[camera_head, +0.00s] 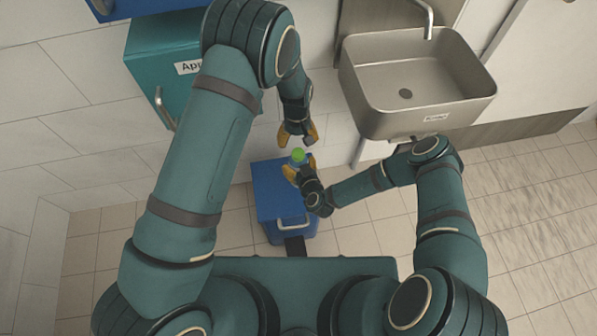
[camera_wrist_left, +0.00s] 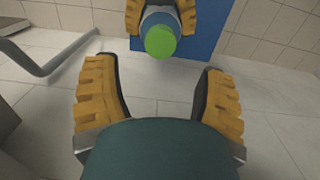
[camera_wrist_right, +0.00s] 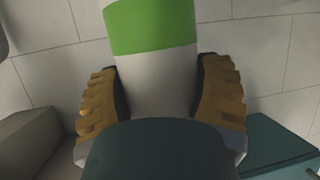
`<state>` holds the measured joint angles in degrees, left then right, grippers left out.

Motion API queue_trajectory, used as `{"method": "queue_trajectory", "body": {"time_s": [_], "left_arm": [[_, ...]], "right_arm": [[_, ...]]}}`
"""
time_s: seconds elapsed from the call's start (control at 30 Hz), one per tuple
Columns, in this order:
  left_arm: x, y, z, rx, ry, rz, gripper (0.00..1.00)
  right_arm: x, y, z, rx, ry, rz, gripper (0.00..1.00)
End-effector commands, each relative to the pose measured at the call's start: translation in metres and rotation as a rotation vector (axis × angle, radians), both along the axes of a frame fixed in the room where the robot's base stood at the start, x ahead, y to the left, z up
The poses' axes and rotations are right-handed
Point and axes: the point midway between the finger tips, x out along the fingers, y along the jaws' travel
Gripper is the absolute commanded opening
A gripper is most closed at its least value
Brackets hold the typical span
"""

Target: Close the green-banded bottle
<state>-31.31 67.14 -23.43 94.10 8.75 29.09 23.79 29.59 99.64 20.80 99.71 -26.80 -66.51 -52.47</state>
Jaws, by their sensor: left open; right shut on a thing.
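The green-banded bottle (camera_wrist_right: 155,75) has a pale body with a broad green band and stands between my right gripper's fingers in the right wrist view; its upper end is cut off there. My right gripper (camera_head: 301,169) is shut on it. In the head view the bottle (camera_head: 298,156) shows a green end pointing up. The bottle also shows at the top of the left wrist view (camera_wrist_left: 160,40), green end toward the camera; I cannot tell whether a separate cap is there. My left gripper (camera_head: 297,139) is open and empty, just above and apart from the green end.
A blue box with a handle (camera_head: 270,200) stands on the floor below the grippers. A steel sink (camera_head: 425,75) with a label is on the wall at right. A teal cabinet (camera_head: 150,50) with a handle hangs at upper left. The tiled floor at right is clear.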

Motion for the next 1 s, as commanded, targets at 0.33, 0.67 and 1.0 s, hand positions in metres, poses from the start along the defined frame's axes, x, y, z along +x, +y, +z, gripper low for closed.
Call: {"method": "queue_trajectory", "body": {"time_s": [0.33, 0.67, 1.0], "left_arm": [[-0.002, 0.000, -0.046, 0.002, 0.004, -0.001, 0.71], [-0.002, -0.001, -0.076, 0.000, 0.001, -0.001, 0.71], [-0.002, -0.001, -0.078, 0.000, 0.001, -0.001, 0.69]], "right_arm": [[0.000, 0.000, 0.000, 0.000, 0.000, 0.000, 0.00], [0.000, 0.000, 0.000, 0.000, 0.000, 0.000, 0.00], [0.000, 0.000, 0.000, 0.000, 0.000, 0.000, 0.00]]}}
